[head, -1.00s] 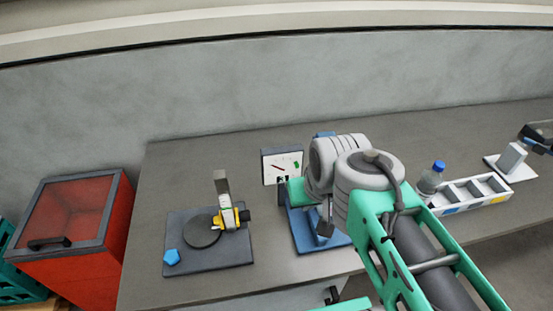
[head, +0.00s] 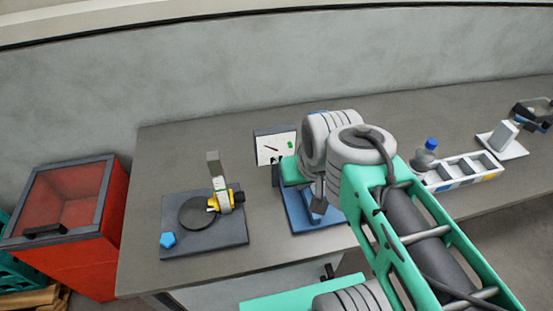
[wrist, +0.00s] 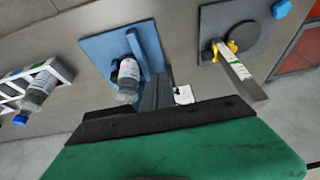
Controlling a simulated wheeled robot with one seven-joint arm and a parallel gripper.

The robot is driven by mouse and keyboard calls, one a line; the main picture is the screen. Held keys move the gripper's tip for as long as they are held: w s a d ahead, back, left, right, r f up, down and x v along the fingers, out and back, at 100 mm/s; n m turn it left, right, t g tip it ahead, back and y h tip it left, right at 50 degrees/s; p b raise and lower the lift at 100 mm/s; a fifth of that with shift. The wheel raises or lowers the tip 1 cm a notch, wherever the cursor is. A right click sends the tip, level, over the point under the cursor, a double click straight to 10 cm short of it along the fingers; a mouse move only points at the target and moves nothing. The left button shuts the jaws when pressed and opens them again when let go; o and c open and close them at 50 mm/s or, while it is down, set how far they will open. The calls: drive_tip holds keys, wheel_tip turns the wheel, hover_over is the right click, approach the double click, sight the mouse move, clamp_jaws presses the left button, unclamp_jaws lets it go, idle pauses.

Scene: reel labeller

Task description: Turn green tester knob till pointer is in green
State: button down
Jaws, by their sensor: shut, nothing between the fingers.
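The tester shows in the head view as an upright white panel (head: 268,142) with a slanted red pointer (head: 271,149) and a small green zone (head: 290,145) at its right. The pointer lies left of the green zone, apart from it. My gripper (head: 276,183) is shut and empty, its dark fingers pointing down just in front of the panel's lower edge.
A blue stand (head: 297,217) is right of my fingers; the wrist view shows a bottle (wrist: 128,76) on it. A dark plate with a disc and yellow clamp (head: 225,200) stands left. A white compartment tray (head: 462,173) is right, a red bin (head: 105,240) far left.

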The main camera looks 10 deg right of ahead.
drive_tip(key=c, duration=2.2)
unclamp_jaws()
